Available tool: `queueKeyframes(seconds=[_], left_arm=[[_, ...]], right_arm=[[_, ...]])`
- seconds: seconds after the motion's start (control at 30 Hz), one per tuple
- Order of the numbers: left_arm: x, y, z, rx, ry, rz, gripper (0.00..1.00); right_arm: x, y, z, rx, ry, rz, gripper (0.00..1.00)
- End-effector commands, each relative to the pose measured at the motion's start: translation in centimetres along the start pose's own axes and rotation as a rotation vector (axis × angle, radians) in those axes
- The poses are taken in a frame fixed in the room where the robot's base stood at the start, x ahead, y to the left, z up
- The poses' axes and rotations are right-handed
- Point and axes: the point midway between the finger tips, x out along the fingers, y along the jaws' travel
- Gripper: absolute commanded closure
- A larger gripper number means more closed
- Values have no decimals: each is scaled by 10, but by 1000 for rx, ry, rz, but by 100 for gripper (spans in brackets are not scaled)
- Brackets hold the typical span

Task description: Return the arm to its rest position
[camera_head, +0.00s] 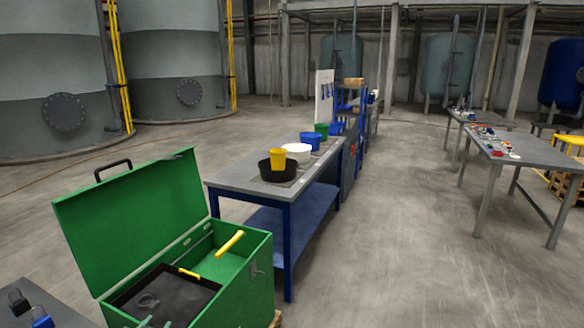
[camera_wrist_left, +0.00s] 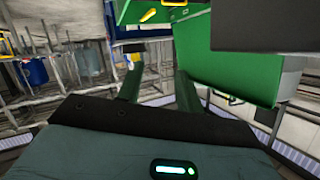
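The fingertips of my left gripper (camera_head: 156,322) show at the bottom edge of the head view, in front of the open green box (camera_head: 245,290). In the left wrist view, the two dark green fingers of the left gripper (camera_wrist_left: 159,90) stand apart with nothing between them. The green box also shows in that view (camera_wrist_left: 245,75), beyond the fingers. The rest of my left arm is hidden below the head view. My right gripper is in neither view.
The box's lid (camera_head: 130,220) stands up. Inside are a black tray (camera_head: 195,292) and a yellow handle (camera_head: 230,243). A table with tubs (camera_head: 235,182) stands behind. Padlocks (camera_head: 42,318) lie at the lower left. The floor on the right (camera_head: 400,260) is clear.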

Motion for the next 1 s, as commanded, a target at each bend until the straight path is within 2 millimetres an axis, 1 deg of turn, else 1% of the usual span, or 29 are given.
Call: queueKeyframes(seconds=[0.03,0.07,0.1,0.17,0.2,0.27,0.3,0.37,0.4,0.47,0.5,0.57,0.6,0.7,0.73,0.83,0.9,1.0], left_arm=[[-13,17,20,-7,-24,23,64],[-21,26,30,-11,-36,36,64],[-32,38,45,-18,-54,54,64],[-53,58,67,-30,-84,82,64],[-68,71,82,-39,-104,100,64],[-92,90,102,-55,-134,127,64],[-108,101,114,-66,-155,144,64],[-134,118,132,-83,-186,167,64],[-152,128,142,-95,-207,182,64],[-179,143,156,-115,-238,203,64],[-197,152,165,-128,-260,216,64],[-224,164,175,-148,-290,233,64],[-240,171,182,-161,-310,243,64],[-276,184,192,-188,-352,261,64],[-285,186,194,-195,-362,265,64],[-306,193,198,-212,-386,273,64],[-314,195,199,-219,-396,276,64],[-318,196,200,-222,-401,278,64]], right_arm=[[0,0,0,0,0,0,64],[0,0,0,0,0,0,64],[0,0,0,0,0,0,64],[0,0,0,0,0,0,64],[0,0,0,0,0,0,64],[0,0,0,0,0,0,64],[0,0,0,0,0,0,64],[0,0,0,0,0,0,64],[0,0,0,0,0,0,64],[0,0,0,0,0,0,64],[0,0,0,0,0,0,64],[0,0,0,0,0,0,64],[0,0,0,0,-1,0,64],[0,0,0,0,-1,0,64],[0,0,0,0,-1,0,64],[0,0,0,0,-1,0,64],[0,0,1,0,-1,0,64],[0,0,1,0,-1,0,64]])
